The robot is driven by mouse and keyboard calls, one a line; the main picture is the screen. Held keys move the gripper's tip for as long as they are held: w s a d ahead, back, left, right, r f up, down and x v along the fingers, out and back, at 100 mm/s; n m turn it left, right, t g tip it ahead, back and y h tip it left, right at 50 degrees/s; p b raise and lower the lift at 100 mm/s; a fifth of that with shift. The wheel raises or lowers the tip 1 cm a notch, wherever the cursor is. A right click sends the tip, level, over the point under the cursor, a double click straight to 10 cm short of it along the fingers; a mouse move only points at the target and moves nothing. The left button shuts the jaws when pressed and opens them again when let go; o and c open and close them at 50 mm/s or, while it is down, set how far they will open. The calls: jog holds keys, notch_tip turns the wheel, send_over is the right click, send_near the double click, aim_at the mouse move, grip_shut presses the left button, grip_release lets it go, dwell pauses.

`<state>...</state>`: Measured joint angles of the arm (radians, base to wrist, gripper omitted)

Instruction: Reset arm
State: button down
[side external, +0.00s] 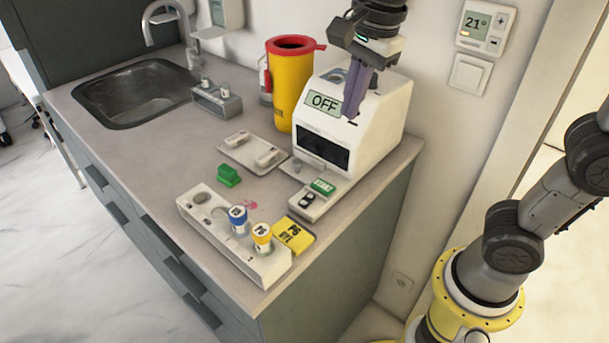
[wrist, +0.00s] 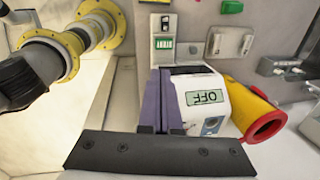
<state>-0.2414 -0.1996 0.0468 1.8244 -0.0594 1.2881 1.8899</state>
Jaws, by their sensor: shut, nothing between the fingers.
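My gripper (side external: 357,90) is shut and empty, with its purple fingers pointing down in front of and above the white machine (side external: 384,125). The machine's display reads OFF. In the wrist view my gripper's fingers (wrist: 158,100) show purple beside the machine (wrist: 209,100), whose display appears upside down. Whether the fingertips touch the machine's casing, I cannot tell. My arm's upper links leave the top of the side view.
A yellow bin (side external: 290,85) with a red rim stands left of the machine. A rack (side external: 232,240) holds a blue-capped and a yellow-capped vial near the front edge. A yellow card (side external: 294,235), green block (side external: 229,175), grey tray (side external: 253,151) and sink (side external: 135,92) share the counter.

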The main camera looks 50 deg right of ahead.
jog(key=s+d+f+n+t, duration=0.1)
jog(key=s+d+f+n, duration=0.2)
jog(key=s+n, duration=0.3)
jog(key=s+d+f+n+t, duration=0.2)
jog(key=s+f+n, duration=0.3)
jog(key=n, duration=0.7)
jog(key=shift+s+d+n, duration=0.4)
jog(key=shift+s, duration=0.4)
